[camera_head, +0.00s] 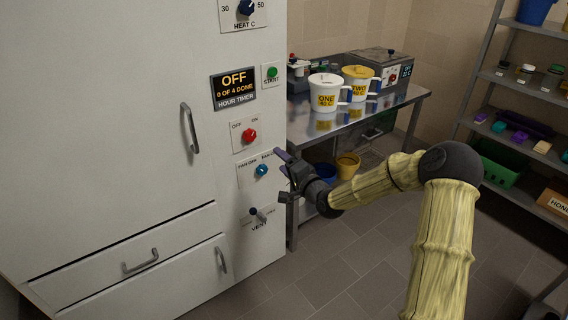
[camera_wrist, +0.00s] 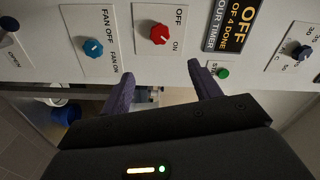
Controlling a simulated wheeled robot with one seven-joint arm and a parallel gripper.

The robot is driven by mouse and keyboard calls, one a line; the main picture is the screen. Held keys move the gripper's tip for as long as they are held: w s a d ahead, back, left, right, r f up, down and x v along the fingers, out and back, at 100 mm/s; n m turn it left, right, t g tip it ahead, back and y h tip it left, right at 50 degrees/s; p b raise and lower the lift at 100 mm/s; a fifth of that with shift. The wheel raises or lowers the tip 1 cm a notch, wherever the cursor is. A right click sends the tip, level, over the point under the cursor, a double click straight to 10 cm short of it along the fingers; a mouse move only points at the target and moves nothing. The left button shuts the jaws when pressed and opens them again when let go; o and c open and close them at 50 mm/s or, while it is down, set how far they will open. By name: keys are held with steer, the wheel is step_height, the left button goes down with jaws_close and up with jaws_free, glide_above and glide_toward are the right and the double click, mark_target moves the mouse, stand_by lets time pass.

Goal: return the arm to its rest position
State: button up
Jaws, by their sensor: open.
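My gripper (camera_head: 283,175) is at the end of my yellow-sleeved arm, in front of the right side of a white cabinet (camera_head: 90,80). Its two purple-grey fingers are apart, with nothing between them, as the wrist view also shows (camera_wrist: 158,88). In the head view the fingers are close to the fan switch with a blue knob (camera_head: 261,170). I cannot tell whether they touch the panel. The red knob (camera_head: 249,135) and the blue fan knob (camera_wrist: 93,48) both show in the wrist view. The arm is stretched out from the lower right.
The hour timer (camera_head: 234,88) reads OFF, 0 of 4 done. A blue bucket (camera_head: 325,173) and a yellow bucket (camera_head: 347,165) stand below. Shelving (camera_head: 476,100) is at right. Floor (camera_head: 330,270) is clear in front.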

steer(key=s+d+f+n+g+h, duration=0.2)
steer(key=s+f+n+g+h, duration=0.1)
steer(key=s, duration=0.3)
steer(key=s+d+f+n+g+h, duration=0.3)
steer(key=s, duration=0.3)
steer(key=s+d+r+n+g+h, duration=0.1)
steer(key=s+d+r+g+h, duration=0.2)
steer(key=s, duration=0.8)
steer(key=s+d+n+g+h, duration=0.1)
steer(key=s+d+g, duration=0.2)
steer(key=s+d, duration=0.5)
steer(key=w+a+p+v, duration=0.1)
steer(key=a+p+v, duration=0.1)
steer(key=p+v, duration=1.3)
steer(key=shift+r, duration=0.25)
steer(key=shift+s+a, duration=0.1)
